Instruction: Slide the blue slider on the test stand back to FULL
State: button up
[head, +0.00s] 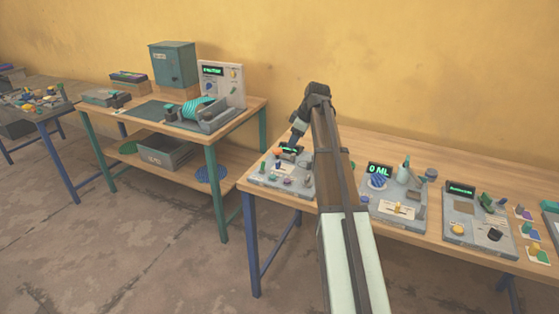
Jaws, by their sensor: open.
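My arm reaches away from me over the right-hand table and bends down at its far end. My gripper (290,149) is open, small and dark, above the back of a grey control board (272,187) at that table's left end. The board carries several small coloured controls; a small green-lit patch shows beside the gripper. I cannot tell whether the gripper touches anything. I cannot pick out the blue slider or a FULL mark at this size. No label here clearly says which unit is the test stand.
A grey board with a "0 ML" display (379,169) and another with a green display (461,189) stand right of my arm. Open floor lies in front.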

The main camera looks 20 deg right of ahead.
aim_at(278, 162)
jog(key=shift+m+g+y, duration=0.5)
jog(key=x, duration=0.4)
jog(key=w+x, duration=0.1)
jog(key=x, duration=0.4)
jog(key=w+x, duration=0.1)
jog(key=x, duration=0.3)
jog(key=shift+w+a, duration=0.1)
jog(key=shift+a, duration=0.15)
grip_shut()
